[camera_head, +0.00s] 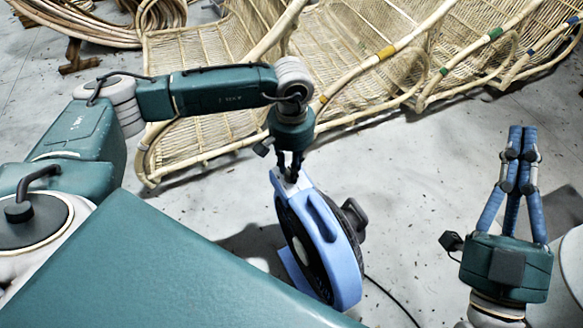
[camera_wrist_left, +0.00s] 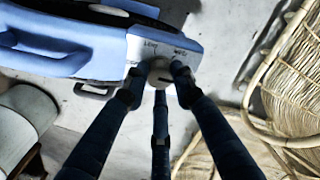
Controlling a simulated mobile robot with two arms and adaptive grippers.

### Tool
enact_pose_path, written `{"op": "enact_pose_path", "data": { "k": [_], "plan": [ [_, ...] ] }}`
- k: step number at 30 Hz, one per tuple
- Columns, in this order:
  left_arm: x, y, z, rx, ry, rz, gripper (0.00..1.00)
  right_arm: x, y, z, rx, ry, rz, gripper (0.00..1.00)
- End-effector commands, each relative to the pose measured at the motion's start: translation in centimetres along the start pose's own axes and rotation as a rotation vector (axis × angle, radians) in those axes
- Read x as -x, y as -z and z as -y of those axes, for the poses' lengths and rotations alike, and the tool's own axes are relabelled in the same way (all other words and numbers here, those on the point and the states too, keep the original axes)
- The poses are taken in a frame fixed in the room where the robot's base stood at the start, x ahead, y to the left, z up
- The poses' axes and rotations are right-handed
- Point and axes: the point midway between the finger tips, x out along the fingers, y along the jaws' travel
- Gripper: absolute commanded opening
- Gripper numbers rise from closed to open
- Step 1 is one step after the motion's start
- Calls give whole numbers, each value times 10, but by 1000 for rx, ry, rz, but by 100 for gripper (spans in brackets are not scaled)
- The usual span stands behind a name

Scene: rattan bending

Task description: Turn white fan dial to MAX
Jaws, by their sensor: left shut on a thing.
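A light blue fan (camera_head: 347,262) with a dark round grille stands tilted in the picture on the grey floor. In the left wrist view the fan's body (camera_wrist_left: 75,48) carries a white panel (camera_wrist_left: 178,44) with small labels, some blurred. The pale round dial (camera_wrist_left: 160,76) sits on that panel, partly hidden by fingers. Its exact setting cannot be read. My left gripper (camera_head: 289,177) reaches down onto the top of the fan. Its fingers (camera_wrist_left: 157,84) are shut around the dial. My right gripper (camera_head: 521,143) is raised away from the fan at the right, its fingers together and empty.
Large woven rattan seats (camera_head: 365,60) stand behind the fan. A dark cable (camera_head: 392,297) runs from the fan across the floor. Bare grey floor (camera_head: 425,190) lies between the fan and my right gripper.

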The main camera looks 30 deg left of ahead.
Motion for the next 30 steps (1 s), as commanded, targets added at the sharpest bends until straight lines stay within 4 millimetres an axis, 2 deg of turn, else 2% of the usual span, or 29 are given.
{"op": "enact_pose_path", "data": {
  "k": [6,17,18,21,30],
  "plan": [
    [0,0,0,-32,0,0,0,0,7,1,-1,1,-33,0],
    [0,0,0,-35,0,0,0,0,8,1,-2,1,-35,0],
    [0,0,0,-35,0,0,29,0,8,1,-2,1,-35,0],
    [0,0,0,-35,0,0,44,0,8,1,-2,1,-34,0],
    [2,0,0,-34,0,-1,44,0,8,1,-1,1,-35,0]
  ]
}}
